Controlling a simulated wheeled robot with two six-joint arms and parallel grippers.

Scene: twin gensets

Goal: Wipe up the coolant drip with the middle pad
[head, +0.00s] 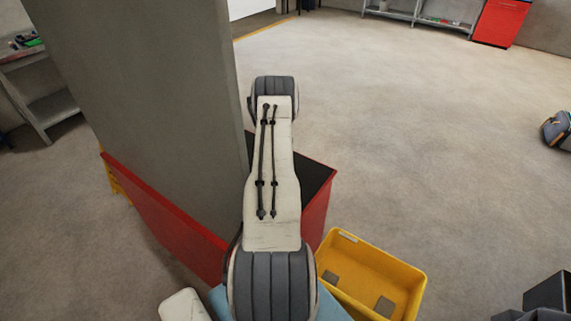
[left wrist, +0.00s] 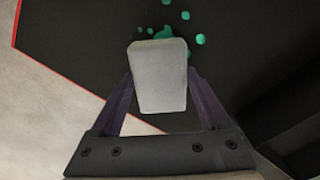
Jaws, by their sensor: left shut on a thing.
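In the left wrist view my left gripper (left wrist: 160,82) is shut on a light grey pad (left wrist: 160,68). The pad is over a black surface (left wrist: 85,40) with a red edge. Green coolant spots (left wrist: 200,39) lie just beyond the pad, and the largest spot is partly hidden behind its far edge. I cannot tell whether the pad touches the surface. In the head view my left arm hides this gripper and the coolant. A red-sided unit with a black top (head: 314,177) shows behind the arm. My right gripper is not in view.
A yellow bin (head: 400,268) with two grey pads (head: 384,307) inside stands at the lower right. A grey pillar (head: 150,110) rises on the left beside the red unit. A red cabinet (head: 501,22) stands far back. The floor on the right is mostly clear.

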